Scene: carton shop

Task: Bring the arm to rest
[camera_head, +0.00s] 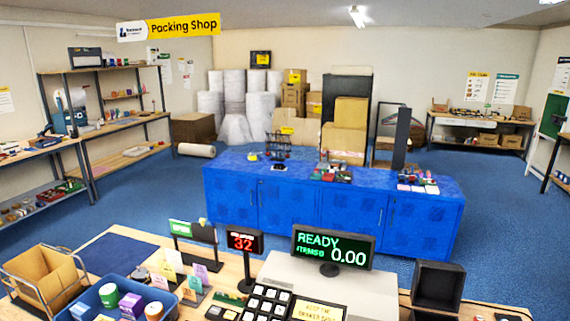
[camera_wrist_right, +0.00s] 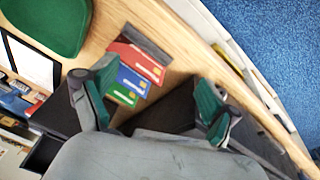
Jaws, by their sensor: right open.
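My right gripper (camera_wrist_right: 155,90) shows in the right wrist view, with its two green-padded fingers spread apart. I see nothing held between them. Red, blue and green cards (camera_wrist_right: 136,62) lie past the fingers on a wooden counter (camera_wrist_right: 185,45). A dark, box-like thing (camera_wrist_right: 165,108) shows between and behind the fingers; whether they touch it I cannot tell. Neither gripper shows in the head view, and my left gripper is in no view.
The near counter holds a blue bin (camera_head: 87,302), a brown carton (camera_head: 45,275) in a wire frame, a READY display (camera_head: 332,247), a red number display (camera_head: 244,242) and a black open box (camera_head: 437,285). A blue cabinet (camera_head: 330,215) stands beyond. Blue floor (camera_head: 130,200) is clear at left.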

